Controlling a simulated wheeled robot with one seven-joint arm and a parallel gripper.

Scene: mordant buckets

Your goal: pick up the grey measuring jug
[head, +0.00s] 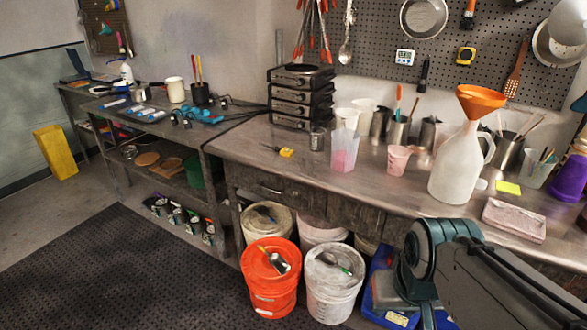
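I cannot tell for sure which vessel is the grey measuring jug. A small grey metal cup or jug (317,139) stands upright on the workbench (240,147) in front of the black stacked trays. Two grey metal vessels stand farther back, one (380,123) left of a tool-filled metal pot (398,132) and one (427,134) right of it, partly hidden by the white jug. A tall translucent container (345,147) with pinkish contents stands nearer the front edge. My arm shows at the lower right, below the bench top. My gripper's fingers are not visible.
A white jug with an orange funnel (481,99) stands at the bench's right. A pink cup (398,160) and pink tray (514,220) are nearby. Orange (270,285) and white (334,285) buckets stand on the floor before the bench.

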